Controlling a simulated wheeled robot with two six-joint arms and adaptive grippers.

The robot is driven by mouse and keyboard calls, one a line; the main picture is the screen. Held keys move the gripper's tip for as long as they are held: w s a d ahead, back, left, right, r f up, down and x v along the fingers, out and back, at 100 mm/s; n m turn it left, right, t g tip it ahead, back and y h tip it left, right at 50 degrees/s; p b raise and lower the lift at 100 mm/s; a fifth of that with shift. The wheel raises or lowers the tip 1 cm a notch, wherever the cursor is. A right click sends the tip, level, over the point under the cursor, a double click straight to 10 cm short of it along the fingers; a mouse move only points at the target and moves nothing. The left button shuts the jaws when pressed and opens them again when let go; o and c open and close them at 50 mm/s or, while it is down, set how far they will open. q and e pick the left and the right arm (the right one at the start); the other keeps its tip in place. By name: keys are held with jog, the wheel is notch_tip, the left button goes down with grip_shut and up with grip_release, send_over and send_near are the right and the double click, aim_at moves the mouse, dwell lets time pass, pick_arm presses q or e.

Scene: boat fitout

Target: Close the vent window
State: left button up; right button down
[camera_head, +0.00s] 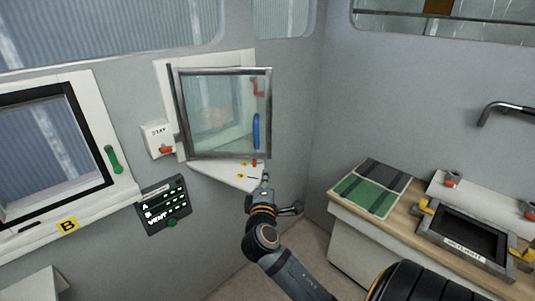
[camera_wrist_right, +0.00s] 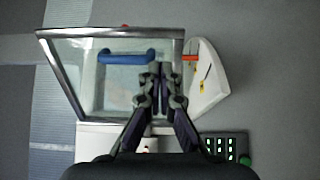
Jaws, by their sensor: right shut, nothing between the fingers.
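The vent window (camera_head: 222,157) is a glass pane in a grey metal frame, standing open and away from its white wall frame (camera_head: 168,88). Its blue handle (camera_head: 256,132) is seen through the glass near the right edge; it also shows in the right wrist view (camera_wrist_right: 127,56). A white quadrant plate (camera_head: 225,175) with yellow marks and a red piece sits below the pane. A white box marked "STAY" (camera_head: 157,138) with a red lever is left of it. My right gripper (camera_head: 265,178) is shut and empty, just below the pane's lower right corner. My left gripper is out of view.
Another window with a green handle (camera_head: 114,159) is on the left, above a label B. A dark panel marked "VENT" (camera_head: 165,205) hangs below the vent. A wooden counter (camera_head: 402,216) with a green mat and a skylight frame stands at right.

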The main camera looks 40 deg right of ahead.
jog(key=p, duration=0.4)
send_near(268, 148)
jog(key=x, duration=0.5)
jog(key=shift+w+d+r, duration=0.15)
jog(key=shift+w+d, duration=0.5)
